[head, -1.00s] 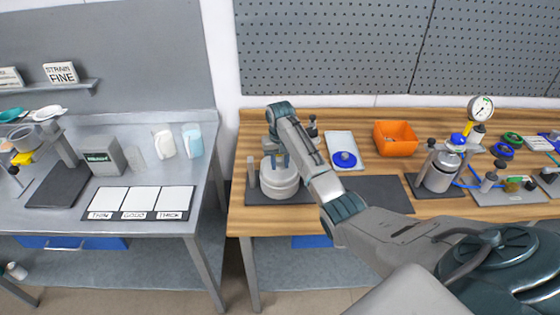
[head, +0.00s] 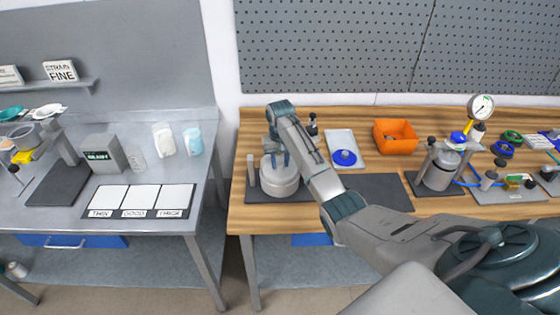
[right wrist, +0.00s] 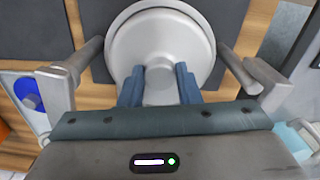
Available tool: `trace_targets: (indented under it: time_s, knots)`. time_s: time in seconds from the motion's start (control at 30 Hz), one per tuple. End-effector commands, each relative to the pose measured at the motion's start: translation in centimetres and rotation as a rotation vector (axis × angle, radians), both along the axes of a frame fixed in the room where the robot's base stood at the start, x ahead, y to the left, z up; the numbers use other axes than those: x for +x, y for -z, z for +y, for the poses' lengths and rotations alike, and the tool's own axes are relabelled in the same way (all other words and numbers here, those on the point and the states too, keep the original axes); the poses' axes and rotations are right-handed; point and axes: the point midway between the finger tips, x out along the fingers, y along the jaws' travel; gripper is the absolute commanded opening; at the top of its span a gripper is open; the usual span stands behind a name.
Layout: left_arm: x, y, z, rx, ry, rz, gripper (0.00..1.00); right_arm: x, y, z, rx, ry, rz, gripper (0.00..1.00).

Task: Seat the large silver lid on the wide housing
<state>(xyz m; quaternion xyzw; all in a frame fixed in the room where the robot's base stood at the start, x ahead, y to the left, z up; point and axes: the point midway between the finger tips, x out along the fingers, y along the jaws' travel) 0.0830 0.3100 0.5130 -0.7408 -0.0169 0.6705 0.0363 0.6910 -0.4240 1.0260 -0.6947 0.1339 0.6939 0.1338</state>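The large silver lid (right wrist: 190,38) is a round pale grey disc with a raised grip (right wrist: 158,84) at its middle. In the head view it is at the top of the wide housing (head: 279,187), a pale cylinder on a dark mat. My right gripper (head: 279,160) is above it, pointing down. In the right wrist view its two blue fingers (right wrist: 160,80) stand on either side of the grip, seemingly touching it. The lid looks level; whether its rim is fully down cannot be told. My left gripper is not in view.
Upright posts (head: 252,171) stand close beside the housing. To its right are a tray with a blue knob (head: 344,158), an orange bin (head: 396,137) and a smaller silver vessel (head: 439,172). The dark mat (head: 380,190) between them is bare.

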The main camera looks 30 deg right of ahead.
Motion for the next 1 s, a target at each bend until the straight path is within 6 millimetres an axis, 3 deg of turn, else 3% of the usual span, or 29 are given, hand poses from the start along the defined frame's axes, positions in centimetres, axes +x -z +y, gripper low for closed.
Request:
trace_targets:
  time_s: [0.03, 0.13, 0.53, 0.8, 0.93, 1.0]
  knots:
    - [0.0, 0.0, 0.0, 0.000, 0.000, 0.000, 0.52, 0.1, -0.1, 0.0, -0.001, 0.000, -0.002, 0.36]
    - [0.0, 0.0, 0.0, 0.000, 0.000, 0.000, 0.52, 0.1, -0.1, 0.0, -0.001, 0.000, -0.002, 0.56]
    - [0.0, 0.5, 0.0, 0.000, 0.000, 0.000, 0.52, 0.0, -0.6, 0.0, 0.000, 0.000, 0.000, 0.56]
    - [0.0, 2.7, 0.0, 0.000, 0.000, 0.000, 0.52, 0.1, -5.7, 0.0, -0.002, -0.001, -0.007, 0.56]
    - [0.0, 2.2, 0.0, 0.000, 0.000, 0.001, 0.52, 0.0, -8.9, 0.0, -0.001, 0.000, -0.004, 0.56]
    - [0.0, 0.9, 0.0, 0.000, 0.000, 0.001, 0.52, 0.0, -9.9, 0.0, 0.000, 0.000, -0.002, 0.56]
